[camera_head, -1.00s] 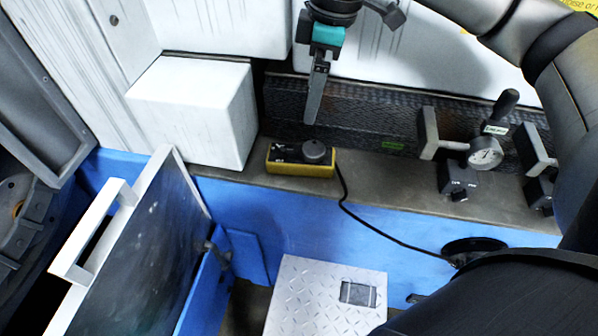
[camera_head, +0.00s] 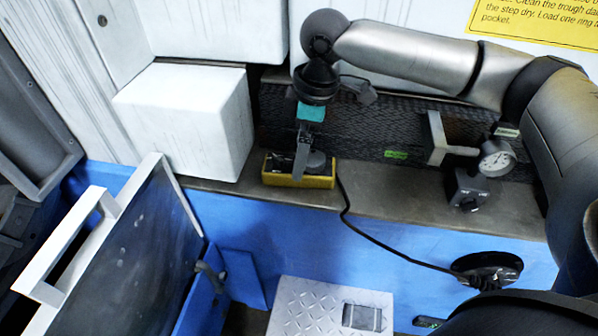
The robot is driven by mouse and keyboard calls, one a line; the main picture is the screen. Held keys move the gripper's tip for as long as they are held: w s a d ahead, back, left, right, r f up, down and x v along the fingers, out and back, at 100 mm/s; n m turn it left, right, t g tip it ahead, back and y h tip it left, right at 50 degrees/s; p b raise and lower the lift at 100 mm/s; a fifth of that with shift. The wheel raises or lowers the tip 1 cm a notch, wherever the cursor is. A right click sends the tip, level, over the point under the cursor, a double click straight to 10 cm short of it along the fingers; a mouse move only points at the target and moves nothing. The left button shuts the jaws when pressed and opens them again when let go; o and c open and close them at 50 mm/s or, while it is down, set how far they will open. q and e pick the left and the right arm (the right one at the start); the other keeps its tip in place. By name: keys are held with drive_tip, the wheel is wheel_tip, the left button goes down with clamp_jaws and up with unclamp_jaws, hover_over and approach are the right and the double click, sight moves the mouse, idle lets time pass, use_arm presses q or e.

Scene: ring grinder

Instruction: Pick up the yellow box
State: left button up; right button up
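The yellow box (camera_head: 308,181), with a dark top and a black knob, lies on the grey ledge in front of the dark textured strip. A black cable runs from its right end. My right gripper (camera_head: 300,172), on the arm coming in from the right, points down at the box. Its fingers overlap the box's top left of the knob and hide part of it. I see the fingers edge-on, so their opening is hidden, and I cannot tell whether they touch the box. My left gripper is not in view.
A white block (camera_head: 190,120) stands just left of the box. A dial gauge (camera_head: 494,158) on a bracket stands to the right on the ledge (camera_head: 400,192). The cable (camera_head: 385,246) hangs over the blue front. A white-handled panel (camera_head: 140,255) is at the lower left.

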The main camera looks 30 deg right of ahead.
wheel_tip(320, 180, down, 4)
drive_tip(key=shift+w+b, duration=0.15)
drive_tip(key=shift+b, duration=0.5)
drive_tip(key=shift+a+f, duration=0.1)
drive_tip(key=shift+f, duration=0.05)
drive_tip(key=shift+c, duration=0.2)
drive_tip(key=c, duration=1.2)
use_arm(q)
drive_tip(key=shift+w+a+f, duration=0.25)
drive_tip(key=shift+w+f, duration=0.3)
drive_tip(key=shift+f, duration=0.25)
use_arm(e)
clamp_jaws()
